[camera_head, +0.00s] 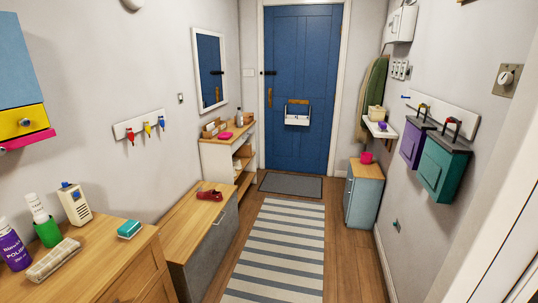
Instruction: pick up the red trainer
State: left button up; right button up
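A red trainer (210,195) lies on the wooden top of the low grey cabinet (187,223) on the left side of the hallway. It looks like a single low shoe. Nothing touches it from above. Neither of my grippers shows in the head view.
A wooden chest (103,262) at the near left holds bottles and a green-blue box (129,229). A striped rug (276,255) runs along the clear floor toward the blue door (302,80).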

aim_at(212, 194)
jog(key=i+l+z, duration=0.1)
jog(key=i, duration=2.55)
jog(key=i+u, duration=0.9)
jog(key=i+l+u, duration=0.25)
jog(key=u, duration=0.2)
